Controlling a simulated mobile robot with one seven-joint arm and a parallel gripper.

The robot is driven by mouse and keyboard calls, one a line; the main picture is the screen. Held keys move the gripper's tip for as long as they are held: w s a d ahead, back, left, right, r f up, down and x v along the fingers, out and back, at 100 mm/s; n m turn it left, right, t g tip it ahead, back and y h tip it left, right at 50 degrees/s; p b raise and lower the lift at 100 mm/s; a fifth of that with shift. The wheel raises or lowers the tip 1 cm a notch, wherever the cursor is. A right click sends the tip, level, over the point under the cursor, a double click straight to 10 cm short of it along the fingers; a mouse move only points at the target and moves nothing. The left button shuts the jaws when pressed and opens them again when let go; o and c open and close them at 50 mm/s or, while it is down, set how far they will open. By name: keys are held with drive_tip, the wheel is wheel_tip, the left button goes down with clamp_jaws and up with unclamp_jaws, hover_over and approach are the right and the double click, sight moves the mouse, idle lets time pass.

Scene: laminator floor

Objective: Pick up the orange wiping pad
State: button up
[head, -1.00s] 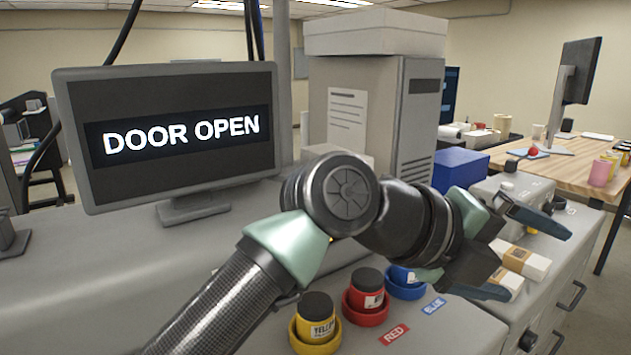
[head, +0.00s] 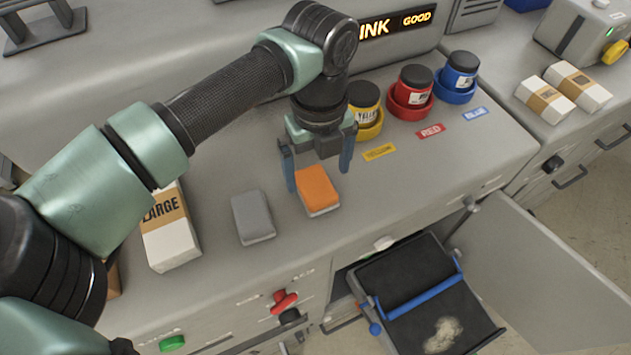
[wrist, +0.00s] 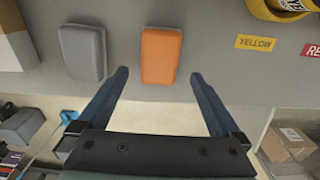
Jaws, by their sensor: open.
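The orange wiping pad (head: 318,191) lies flat on the grey counter, beside a grey pad (head: 253,217) to its left. My gripper (head: 318,180) points down with its fingers apart, just behind and above the orange pad in the head view. In the wrist view the orange pad (wrist: 161,55) lies ahead of my open gripper (wrist: 158,75), roughly centred between the lines of the two fingers. The gripper is empty, and the fingers do not appear to touch the pad.
A box marked LARGE (head: 170,230) stands left of the grey pad. Yellow (head: 365,108), red (head: 411,92) and blue (head: 457,78) jars stand at the back right. Below the counter's front edge, a cabinet door (head: 545,255) is open beside a dark tray (head: 425,300) with a blue bar.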

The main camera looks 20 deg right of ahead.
sight(317, 187)
drive_tip(key=shift+w+a+f+p, duration=0.1)
drive_tip(key=shift+f+p, duration=1.15)
drive_tip(key=shift+f, duration=1.4)
drive_tip(key=c, duration=1.4)
